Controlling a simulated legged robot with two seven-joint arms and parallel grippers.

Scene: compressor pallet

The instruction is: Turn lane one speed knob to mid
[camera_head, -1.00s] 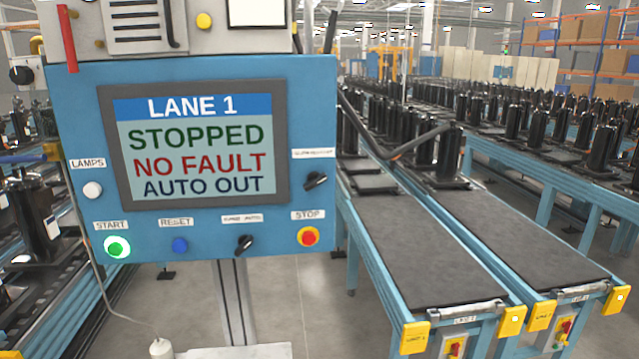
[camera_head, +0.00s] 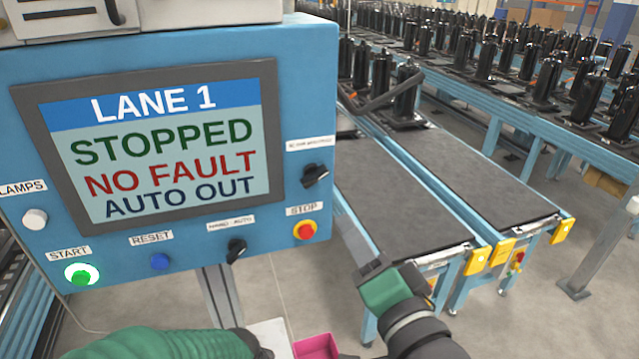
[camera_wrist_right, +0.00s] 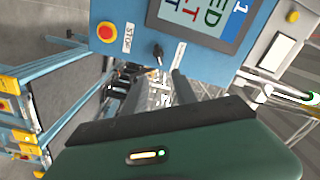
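The lane 1 panel (camera_head: 300,100) is blue, with a screen reading STOPPED, NO FAULT, AUTO OUT. A black knob (camera_head: 316,175) sits right of the screen under a small label too blurred to read, above the red STOP button (camera_head: 305,231). This knob also shows in the right wrist view (camera_wrist_right: 157,52). A second black knob (camera_head: 236,249), labelled HAND-AUTO, is below the screen. My right gripper (camera_head: 370,270) is below and right of the panel, apart from the knobs; its finger gap is unclear. My left arm's green sleeve shows at the bottom left; its gripper is not visible.
The green START button (camera_head: 81,274) is lit; the blue RESET button (camera_head: 160,261) is beside it. Two conveyor lanes (camera_head: 400,205) run right of the panel, with black compressors behind. A pink bin (camera_head: 318,347) is at the bottom. A grey post (camera_head: 602,250) stands right.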

